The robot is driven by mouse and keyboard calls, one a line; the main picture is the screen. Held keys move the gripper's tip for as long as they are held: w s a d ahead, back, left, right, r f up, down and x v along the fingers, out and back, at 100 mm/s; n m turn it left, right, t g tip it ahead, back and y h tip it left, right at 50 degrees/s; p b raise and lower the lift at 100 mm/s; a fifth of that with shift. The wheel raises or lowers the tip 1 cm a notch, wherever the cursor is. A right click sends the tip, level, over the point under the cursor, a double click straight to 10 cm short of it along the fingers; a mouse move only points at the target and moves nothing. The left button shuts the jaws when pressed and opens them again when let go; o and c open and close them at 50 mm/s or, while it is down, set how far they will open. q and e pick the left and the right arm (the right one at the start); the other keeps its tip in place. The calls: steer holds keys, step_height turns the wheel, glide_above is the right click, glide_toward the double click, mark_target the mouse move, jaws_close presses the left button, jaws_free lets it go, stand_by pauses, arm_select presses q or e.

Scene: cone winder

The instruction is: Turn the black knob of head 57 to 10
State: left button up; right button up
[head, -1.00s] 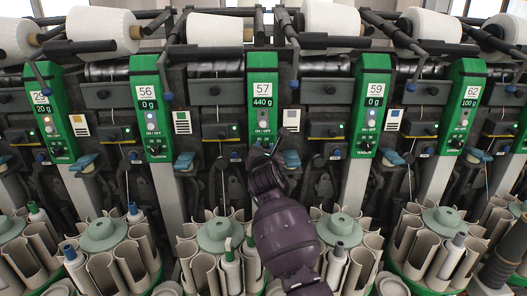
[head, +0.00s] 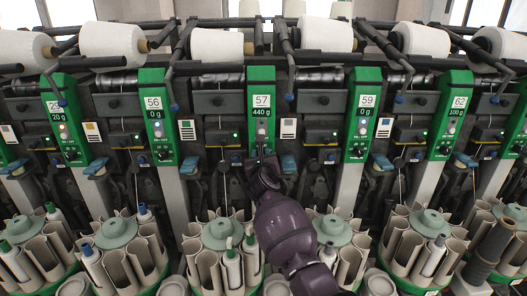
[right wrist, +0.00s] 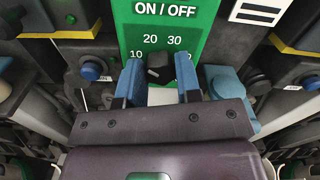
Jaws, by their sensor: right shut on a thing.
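Head 57 is the green panel (head: 262,128) in the middle of the head view, with its display at 440 g. My right gripper (head: 262,163) is at the lower part of this panel and hides its knob there. In the right wrist view the black knob (right wrist: 160,68) sits between the two blue fingers of my right gripper (right wrist: 160,82), which is shut on it. Where the knob points is hard to tell. My left gripper is not in view.
Panel 56 (head: 157,118) and panel 59 (head: 363,115) stand on either side, with their own black knobs. Round bobbin magazines (head: 222,236) stand below, and white yarn cones sit above.

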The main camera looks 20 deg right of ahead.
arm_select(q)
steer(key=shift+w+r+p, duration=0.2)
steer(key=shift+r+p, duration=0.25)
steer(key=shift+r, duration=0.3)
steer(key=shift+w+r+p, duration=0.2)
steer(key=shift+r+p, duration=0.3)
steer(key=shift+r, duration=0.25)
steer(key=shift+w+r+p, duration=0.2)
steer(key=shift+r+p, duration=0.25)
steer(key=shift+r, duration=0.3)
arm_select(e)
steer(key=shift+f+n, duration=0.15)
steer(key=shift+n, duration=1.75)
steer(key=o, duration=0.9)
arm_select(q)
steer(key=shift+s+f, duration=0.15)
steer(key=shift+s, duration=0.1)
